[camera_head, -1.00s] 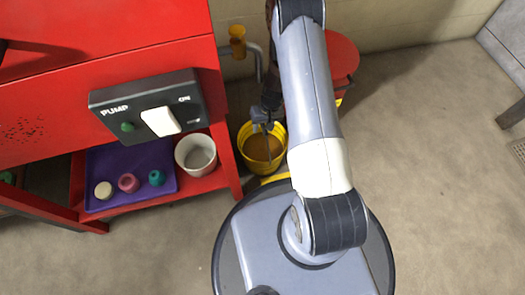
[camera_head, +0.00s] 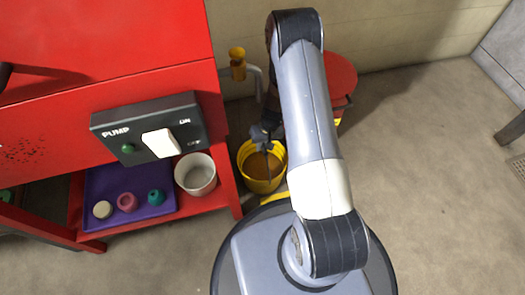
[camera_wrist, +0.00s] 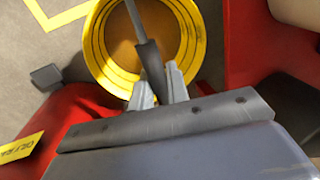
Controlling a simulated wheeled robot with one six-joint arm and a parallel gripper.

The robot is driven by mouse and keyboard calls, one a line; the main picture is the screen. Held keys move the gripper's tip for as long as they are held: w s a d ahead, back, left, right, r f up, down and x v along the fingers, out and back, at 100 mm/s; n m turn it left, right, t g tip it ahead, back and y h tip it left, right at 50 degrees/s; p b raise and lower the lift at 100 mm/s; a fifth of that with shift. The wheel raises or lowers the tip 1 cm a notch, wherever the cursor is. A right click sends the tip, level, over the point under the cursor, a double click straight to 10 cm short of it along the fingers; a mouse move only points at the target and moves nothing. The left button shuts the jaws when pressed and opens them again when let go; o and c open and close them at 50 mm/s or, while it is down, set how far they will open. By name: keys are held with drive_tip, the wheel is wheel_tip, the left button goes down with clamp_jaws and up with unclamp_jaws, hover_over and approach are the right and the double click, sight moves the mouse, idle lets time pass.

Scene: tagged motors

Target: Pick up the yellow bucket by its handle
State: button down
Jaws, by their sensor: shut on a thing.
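The yellow bucket (camera_head: 247,178) stands or hangs just right of the red bench, with brown contents inside. It also shows in the wrist view (camera_wrist: 97,62), below my gripper, with dark bands around its inner wall. My gripper (camera_wrist: 160,85) is shut on the handle's dark grip (camera_wrist: 150,62), which passes between the two fingers above the bucket opening. In the head view my gripper (camera_head: 262,138) is small and partly hidden by my arm. I cannot tell whether the bucket touches the floor.
A red bench with a pump switch box (camera_head: 148,128) stands left. Its lower shelf holds a white cup (camera_head: 196,174) and a purple tray (camera_head: 150,211) with coloured pieces. A red drum (camera_head: 341,75) stands behind my arm. A yellow cup (camera_head: 237,58) sits by a pipe.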

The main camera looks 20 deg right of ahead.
sight(266, 153)
drive_tip(key=shift+w+r+p, duration=0.15)
drive_tip(key=shift+r+p, duration=0.15)
drive_tip(key=shift+r, duration=0.45)
drive_tip(key=shift+s, duration=2.1)
drive_tip(key=shift+w+r+p, duration=0.1)
drive_tip(key=shift+r+p, duration=0.5)
drive_tip(key=shift+r, duration=0.15)
wheel_tip(266, 153, up, 15)
drive_tip(key=p, duration=0.5)
drive_tip(key=shift+p, duration=0.4)
